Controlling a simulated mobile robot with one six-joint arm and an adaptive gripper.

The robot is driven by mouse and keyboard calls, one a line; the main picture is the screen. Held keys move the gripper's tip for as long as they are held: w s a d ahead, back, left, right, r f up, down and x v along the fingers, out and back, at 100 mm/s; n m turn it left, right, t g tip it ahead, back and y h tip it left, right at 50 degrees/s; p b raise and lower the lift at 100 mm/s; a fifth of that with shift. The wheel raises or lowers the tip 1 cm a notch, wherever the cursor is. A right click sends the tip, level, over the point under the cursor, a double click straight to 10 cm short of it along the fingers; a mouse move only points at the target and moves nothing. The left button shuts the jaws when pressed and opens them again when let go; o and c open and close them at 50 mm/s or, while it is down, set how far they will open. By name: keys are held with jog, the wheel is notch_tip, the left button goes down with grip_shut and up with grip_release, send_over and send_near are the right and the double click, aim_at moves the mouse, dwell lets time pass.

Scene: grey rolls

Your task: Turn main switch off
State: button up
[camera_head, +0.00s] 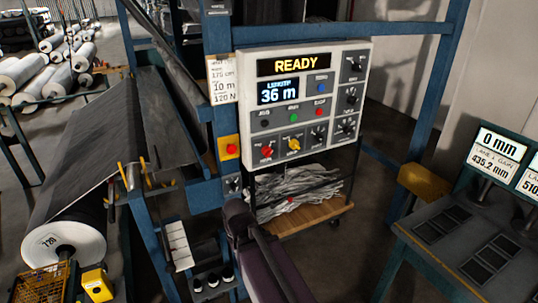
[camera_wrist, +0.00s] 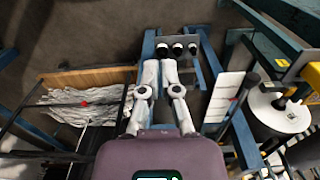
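The control panel (camera_head: 305,100) is a pale box on a blue post, with a lit "READY" display (camera_head: 294,65) and a blue "36 m" screen (camera_head: 278,92). Its lower row has a red control (camera_head: 267,151), a yellow rotary knob (camera_head: 293,143) and a black knob (camera_head: 318,134). A red button on a yellow box (camera_head: 229,148) sits left of the panel. A small dark knob (camera_head: 233,185) is below it on the post. The labels are too small to tell which is the main switch.
A wooden cart (camera_head: 305,215) with crumpled grey scrap stands beneath the panel. A large grey roll (camera_head: 65,245) and frame are at left. A console with screens (camera_head: 497,145) is at right. Small black-topped items (camera_wrist: 177,48) stand on a shelf beyond my fingertips.

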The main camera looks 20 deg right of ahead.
jog(key=o, duration=0.7)
jog(key=shift+w+f, duration=0.1)
jog(key=shift+w, duration=0.1)
jog(key=shift+c, duration=0.2)
jog(key=o, duration=0.3)
jog(key=shift+w+m+t+y, duration=0.3)
jog(key=shift+m+y, duration=0.1)
jog(key=shift+m, duration=0.1)
jog(key=w+r+m+t+y+b, duration=0.2)
jog(key=w+m+t+y, duration=0.2)
jog(key=w+m, duration=0.35)
jog(key=m+t+h+b, duration=0.35)
jog(key=m+t, duration=0.95)
jog(key=m, duration=1.4)
send_near(269, 155)
jog(key=s, duration=0.3)
jog(key=shift+d+f+h, duration=0.1)
jog(key=shift+h, duration=0.25)
jog(key=w, duration=1.3)
jog(key=shift+w+a, duration=0.25)
jog(key=shift+w, duration=0.1)
